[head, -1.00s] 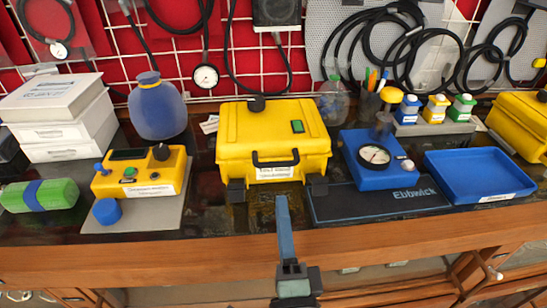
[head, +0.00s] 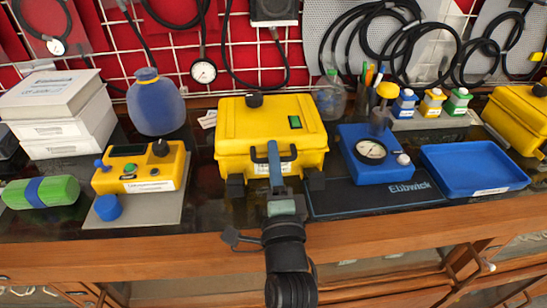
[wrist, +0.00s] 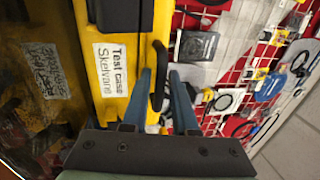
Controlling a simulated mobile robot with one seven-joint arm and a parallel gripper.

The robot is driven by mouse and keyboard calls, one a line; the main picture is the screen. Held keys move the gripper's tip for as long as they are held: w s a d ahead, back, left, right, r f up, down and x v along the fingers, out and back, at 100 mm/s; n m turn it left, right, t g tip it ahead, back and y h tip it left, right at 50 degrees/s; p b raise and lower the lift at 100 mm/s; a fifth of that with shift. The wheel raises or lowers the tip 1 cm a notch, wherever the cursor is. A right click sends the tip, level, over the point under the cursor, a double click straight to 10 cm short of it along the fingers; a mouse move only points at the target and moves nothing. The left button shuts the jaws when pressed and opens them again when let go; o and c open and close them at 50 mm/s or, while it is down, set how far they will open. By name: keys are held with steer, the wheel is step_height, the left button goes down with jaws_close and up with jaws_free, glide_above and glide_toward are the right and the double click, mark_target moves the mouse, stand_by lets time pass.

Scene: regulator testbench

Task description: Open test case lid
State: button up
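The yellow test case (head: 240,135) stands on the dark bench top in the head view, its lid (head: 262,115) closed. A black handle (head: 288,154) is on its front face. In the wrist view the handle (wrist: 159,75) shows beside a white label reading "Test case" (wrist: 118,85). My gripper (head: 273,150) reaches up from the front edge to the handle. In the wrist view its two blue fingers (wrist: 165,82) are apart, with the handle in the gap between them. I cannot tell if either finger touches the handle.
A blue gauge block (head: 362,160) and a blue tray (head: 473,168) stand to the right. A dark mat (head: 385,197) lies in front of them. A yellow meter (head: 140,170) and a blue round flask (head: 156,108) are to the left. A second yellow case (head: 515,118) is far right.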

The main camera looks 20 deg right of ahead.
jaws_close()
stand_by(1.3)
